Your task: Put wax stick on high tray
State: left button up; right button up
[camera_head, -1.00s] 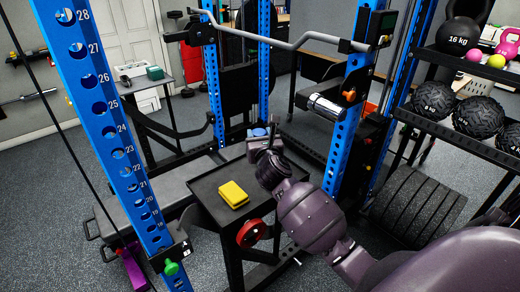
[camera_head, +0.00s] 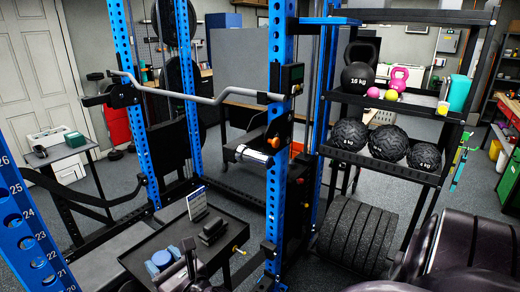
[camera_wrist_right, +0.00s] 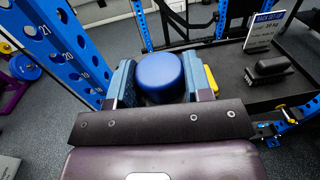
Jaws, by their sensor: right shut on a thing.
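My right gripper (camera_head: 164,262) is shut on a blue, round-topped cylinder, which I take to be the wax stick (camera_wrist_right: 160,76). In the right wrist view it sits between the two teal-padded fingers (camera_wrist_right: 156,82); its lower part is hidden. In the head view the gripper shows at the lower left, over or beside a black tray (camera_head: 140,262); the gap in height is unclear. The rack at right has a black, tray-like top shelf (camera_head: 415,16). I cannot tell which of these is the high tray. My left gripper is not in view.
A sign (camera_head: 196,203) and a black brush-like block (camera_head: 212,229) stand on the black tray. A yellow block (camera_wrist_right: 211,80) is partly hidden behind a finger.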

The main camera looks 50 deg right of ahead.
aim_at(333, 22)
jog(key=l, duration=0.5)
jog(key=k+l+u, duration=0.1)
jog(key=l, duration=0.45)
jog(key=k+l, duration=0.1)
jog(key=l, duration=0.4)
jog(key=l+u, duration=0.1)
jog(key=l, duration=0.45)
jog(key=k, duration=0.05)
